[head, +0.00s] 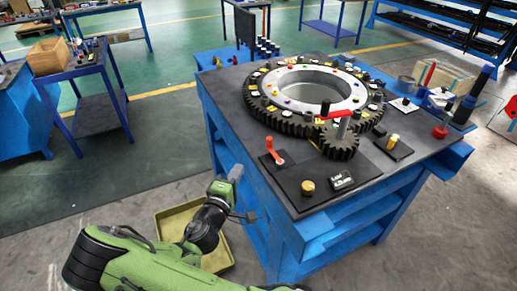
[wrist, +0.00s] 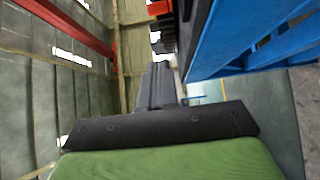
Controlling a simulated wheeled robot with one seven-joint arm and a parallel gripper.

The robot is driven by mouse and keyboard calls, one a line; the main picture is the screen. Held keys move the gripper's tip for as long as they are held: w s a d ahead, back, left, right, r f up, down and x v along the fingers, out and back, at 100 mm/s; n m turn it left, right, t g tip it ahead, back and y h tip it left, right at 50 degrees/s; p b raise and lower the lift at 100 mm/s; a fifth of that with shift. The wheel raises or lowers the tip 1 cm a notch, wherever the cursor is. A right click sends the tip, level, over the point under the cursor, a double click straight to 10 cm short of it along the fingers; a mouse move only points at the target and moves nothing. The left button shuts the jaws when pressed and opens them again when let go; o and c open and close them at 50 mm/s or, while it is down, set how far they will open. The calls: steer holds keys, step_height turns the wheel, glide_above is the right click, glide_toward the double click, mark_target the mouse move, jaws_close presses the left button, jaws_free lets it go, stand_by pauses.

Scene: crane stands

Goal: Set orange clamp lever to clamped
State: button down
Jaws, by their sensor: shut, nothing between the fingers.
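The orange clamp lever (head: 271,148) stands on a dark plate near the left front corner of the blue workbench (head: 330,236). It is tilted, its upper end up and to the left of its pale base. My gripper (head: 236,171) is beside the bench's left side, left of and below the lever in the head view, apart from it. The gripper is shut and empty. In the wrist view its shut fingers (wrist: 159,82) point away beside the blue bench frame (wrist: 250,35); the lever does not show there.
A large dark gear ring (head: 290,122) and a small gear (head: 338,145) with a red crank handle (head: 338,114) are behind the lever. A yellow knob (head: 308,186) and small display (head: 342,180) are to its right. A yellow tray (head: 170,222) lies on the floor by my arm.

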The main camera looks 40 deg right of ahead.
steer(key=shift+s+d+x, duration=0.25)
steer(key=shift+s+x, duration=0.2)
steer(key=shift+x, duration=1.6)
steer(key=shift+s+d+x, duration=0.25)
steer(key=shift+s+x, duration=0.2)
steer(key=shift+x, duration=1.65)
steer(key=shift+s+d+x, duration=0.25)
steer(key=shift+s+x, duration=0.15)
steer(key=shift+x, duration=1.65)
steer(key=shift+d+g, duration=0.1)
steer(key=shift+g, duration=0.2)
